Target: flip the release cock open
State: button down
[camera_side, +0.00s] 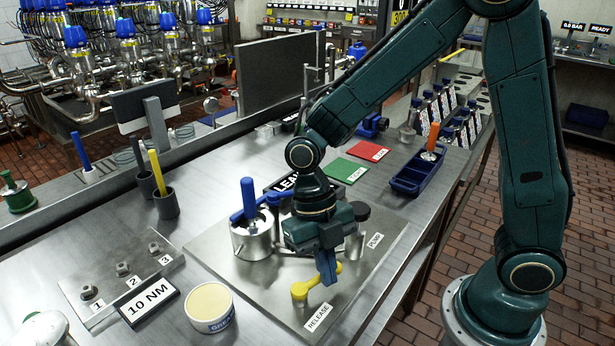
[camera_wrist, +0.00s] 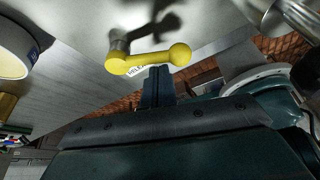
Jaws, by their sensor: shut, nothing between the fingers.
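The release cock (camera_side: 318,283) is a yellow lever with a round knob, on a short post beside the RELEASE label (camera_side: 318,317) on the steel plate. In the side view its post end is at the lower left and its knob at the upper right. My gripper (camera_side: 327,268) is shut and empty, pointing down close to the lever. In the wrist view the yellow lever (camera_wrist: 148,60) lies across the upper middle, with the shut fingers (camera_wrist: 157,85) right by its bar near the knob end. I cannot tell whether they touch it.
A blue-handled valve on a steel pot (camera_side: 252,235) stands left of my gripper on the plate. A tub (camera_side: 210,307) and a 10 NM sign (camera_side: 148,302) sit at the front left. A dark blue tray (camera_side: 418,172) lies at the back right.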

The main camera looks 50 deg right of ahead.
jog(key=shift+w+d, duration=0.25)
jog(key=shift+w, duration=0.25)
dwell(0.5)
jog(key=shift+w+d, duration=0.1)
jog(key=shift+w, duration=1.75)
jog(key=shift+w+a+n, duration=0.4)
jog(key=shift+n, duration=0.4)
jog(key=shift+w+a, duration=0.1)
jog(key=shift+w, duration=0.05)
jog(key=shift+a, duration=0.1)
